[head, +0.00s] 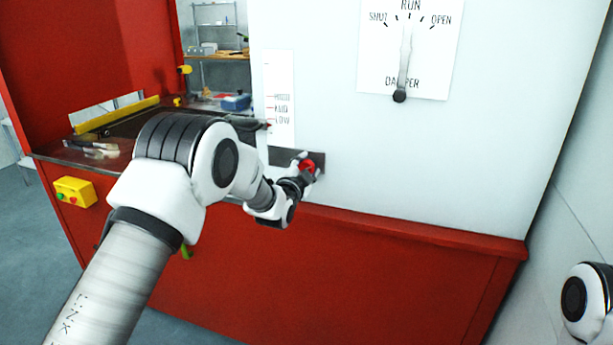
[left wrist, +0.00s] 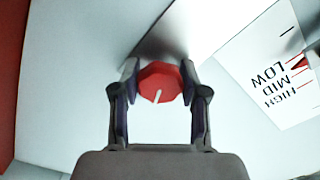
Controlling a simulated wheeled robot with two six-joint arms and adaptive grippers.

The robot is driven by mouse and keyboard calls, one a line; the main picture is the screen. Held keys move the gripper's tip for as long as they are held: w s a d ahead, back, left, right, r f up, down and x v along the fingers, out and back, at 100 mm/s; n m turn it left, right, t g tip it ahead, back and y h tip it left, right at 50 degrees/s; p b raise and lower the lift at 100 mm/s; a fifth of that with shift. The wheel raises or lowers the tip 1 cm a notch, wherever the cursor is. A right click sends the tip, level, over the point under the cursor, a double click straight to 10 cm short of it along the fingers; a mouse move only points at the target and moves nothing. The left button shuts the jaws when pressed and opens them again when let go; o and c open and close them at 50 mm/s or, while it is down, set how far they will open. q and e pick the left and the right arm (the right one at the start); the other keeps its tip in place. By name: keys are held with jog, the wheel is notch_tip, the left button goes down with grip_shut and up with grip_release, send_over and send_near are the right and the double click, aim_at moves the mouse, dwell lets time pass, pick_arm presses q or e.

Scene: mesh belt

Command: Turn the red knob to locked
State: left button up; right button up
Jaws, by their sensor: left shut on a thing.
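In the left wrist view the red knob (left wrist: 160,82) is faceted, with a white pointer line running toward the lower edge and slightly left. My left gripper (head: 303,174) is at the knob, and in the left wrist view its two fingers (left wrist: 160,85) stand on either side, shut on it. No locked marking can be read in either view. My right gripper is not in view; only part of my right arm shows at the right edge.
A white scale marked HIGH, MID and LOW (head: 281,100) is above and left of the knob. A damper dial with a lever (head: 404,60) is at upper right. A red ledge (head: 420,231) runs below the panel. A yellow button box (head: 75,191) is at left.

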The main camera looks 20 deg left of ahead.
pick_arm(q)
jog(key=m+b, duration=0.2)
jog(key=m, duration=0.3)
jog(key=shift+f+b, duration=0.1)
jog(key=shift+b, duration=0.3)
jog(key=o, duration=1.2)
jog(key=shift+c, duration=0.2)
jog(key=s, duration=1.2)
jog(key=shift+a, duration=0.15)
